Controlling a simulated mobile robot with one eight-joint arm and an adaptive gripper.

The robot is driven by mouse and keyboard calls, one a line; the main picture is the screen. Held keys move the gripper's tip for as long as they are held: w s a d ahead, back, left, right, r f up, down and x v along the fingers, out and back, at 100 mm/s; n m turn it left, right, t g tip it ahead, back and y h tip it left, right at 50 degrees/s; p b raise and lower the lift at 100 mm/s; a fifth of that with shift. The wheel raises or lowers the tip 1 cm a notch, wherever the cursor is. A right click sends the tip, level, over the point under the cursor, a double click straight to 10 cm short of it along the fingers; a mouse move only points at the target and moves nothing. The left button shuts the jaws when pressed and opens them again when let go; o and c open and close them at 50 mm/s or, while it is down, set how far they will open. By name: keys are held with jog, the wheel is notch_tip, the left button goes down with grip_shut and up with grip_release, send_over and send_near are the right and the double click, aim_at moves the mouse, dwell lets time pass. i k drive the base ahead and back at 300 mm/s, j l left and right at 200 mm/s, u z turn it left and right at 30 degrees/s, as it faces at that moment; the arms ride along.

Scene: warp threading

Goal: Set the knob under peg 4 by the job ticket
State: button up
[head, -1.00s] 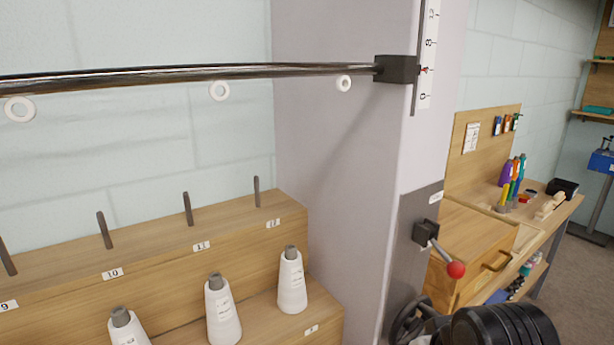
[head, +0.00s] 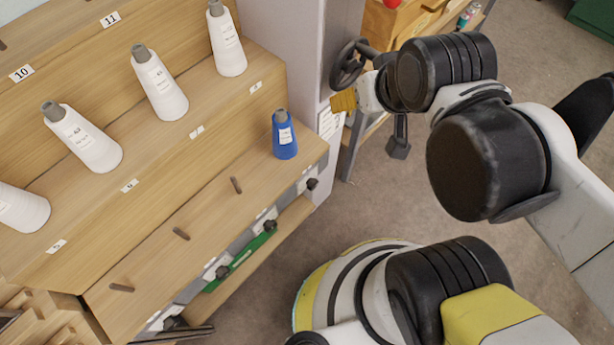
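A blue cone (head: 285,136) stands at the right end of the lowest wooden tier, where its peg is covered. Three bare pegs stand left of it, one of them here (head: 236,185). Below that tier is a row of dark knobs: the rightmost knob (head: 312,184), below the blue cone, then another (head: 270,226) and one (head: 222,271) to the left. Their labels and settings are too small to read. A white printed sheet (head: 329,121) is on the grey post; I cannot tell whether it is the job ticket. Dark bars (head: 178,335) at the bottom edge look like my gripper's fingers, mostly cut off.
White cones such as this one (head: 159,84) stand on the middle tier. A dark handwheel (head: 350,65) stands by the post. My arm links fill the right side. Open floor (head: 390,200) shows between.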

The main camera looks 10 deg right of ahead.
aim_at(312, 183)
jog(key=k+l+u, duration=0.2)
jog(key=l, duration=0.3)
jog(key=k+l+u, duration=0.2)
jog(key=k+l, duration=0.15)
jog(key=k+l+u, duration=0.25)
jog(key=l, duration=0.25)
jog(key=k+l, duration=0.15)
jog(key=k, duration=0.15)
